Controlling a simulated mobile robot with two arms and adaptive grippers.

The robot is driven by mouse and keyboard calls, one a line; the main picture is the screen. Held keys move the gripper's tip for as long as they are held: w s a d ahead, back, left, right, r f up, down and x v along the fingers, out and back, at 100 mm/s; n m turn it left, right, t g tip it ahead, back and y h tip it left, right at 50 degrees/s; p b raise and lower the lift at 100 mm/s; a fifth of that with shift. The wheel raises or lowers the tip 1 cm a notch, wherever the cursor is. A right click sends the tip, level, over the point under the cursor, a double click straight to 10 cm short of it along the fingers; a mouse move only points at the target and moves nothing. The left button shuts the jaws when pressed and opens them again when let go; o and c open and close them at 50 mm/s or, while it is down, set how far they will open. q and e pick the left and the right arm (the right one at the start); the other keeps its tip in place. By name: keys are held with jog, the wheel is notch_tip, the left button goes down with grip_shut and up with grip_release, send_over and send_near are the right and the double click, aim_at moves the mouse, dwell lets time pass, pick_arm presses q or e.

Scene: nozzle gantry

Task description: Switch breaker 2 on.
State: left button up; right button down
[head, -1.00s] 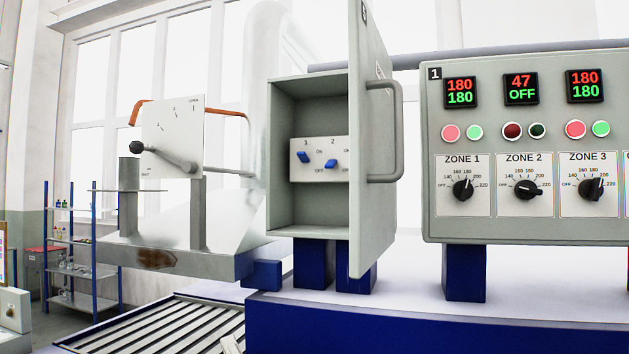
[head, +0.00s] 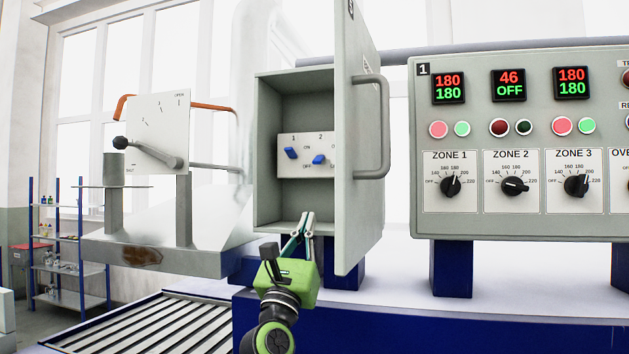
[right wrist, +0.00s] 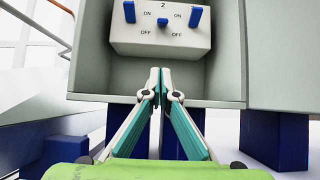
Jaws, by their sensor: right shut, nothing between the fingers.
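Breaker 2 is a blue lever (head: 319,159) on the white breaker panel (head: 307,170) inside the open grey box (head: 265,150). It also shows in the right wrist view (right wrist: 162,22), lower than the levers on both sides of it, which stand up towards ON. The lever of breaker 1 (head: 291,153) is to its left. My right gripper (head: 308,216) is shut and empty, in front of the box's lower edge and below the panel. In the right wrist view its fingertips (right wrist: 160,72) meet below breaker 2, apart from it. My left gripper is not in view.
The open box door (head: 352,220) with its handle (head: 374,125) stands out just right of my right gripper and hides the panel's right part in the head view. The zone control cabinet (head: 530,222) is farther right; its zone 2 display (head: 508,85) reads 46 and OFF.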

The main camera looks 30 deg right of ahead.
aim_at(319, 160)
jog(key=p+x, duration=0.4)
jog(key=x, duration=0.6)
jog(key=shift+s+r, duration=0.1)
jog(key=shift+r, duration=0.05)
jog(key=r, duration=0.1)
jog(key=r+p, duration=0.1)
jog(key=a+p, duration=0.1)
jog(key=shift+s+r, duration=0.3)
jog(key=shift+r, duration=0.1)
jog(key=shift+s+a+r, duration=0.2)
jog(key=shift+r, duration=0.15)
jog(key=shift+f, duration=0.1)
jog(key=shift+w+d, duration=0.1)
